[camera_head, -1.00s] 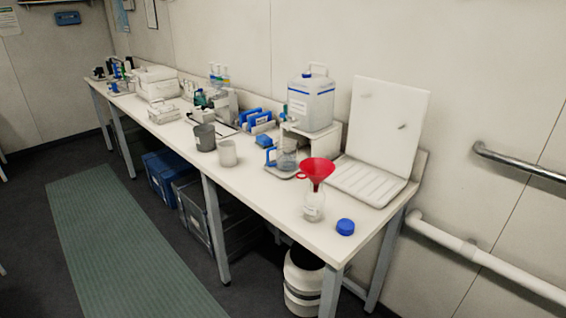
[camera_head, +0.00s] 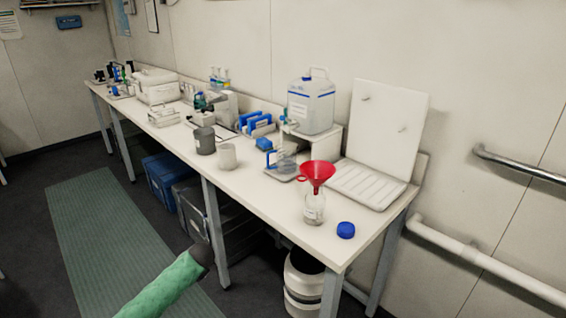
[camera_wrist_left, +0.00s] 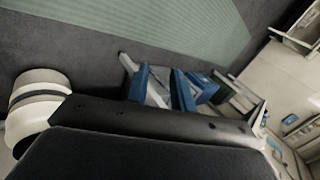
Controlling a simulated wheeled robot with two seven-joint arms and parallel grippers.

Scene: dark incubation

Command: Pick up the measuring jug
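The measuring jug (camera_head: 286,160) is clear with a blue handle on its left side. It stands on a small grey tray (camera_head: 280,174) on the bench, in front of the white stand, in the head view. My left arm, in a green sleeve, comes in at the bottom left; its dark end (camera_head: 203,252) is in front of the bench and lower than its top, well away from the jug. Its fingers cannot be made out. The left wrist view shows a dark gripper body (camera_wrist_left: 160,125) but no clear fingertips. My right gripper is not in view.
A carboy (camera_head: 311,104) sits on the stand behind. Two beakers (camera_head: 227,157) (camera_head: 205,141) stand to the left. The bench's front edge lies between arm and jug.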

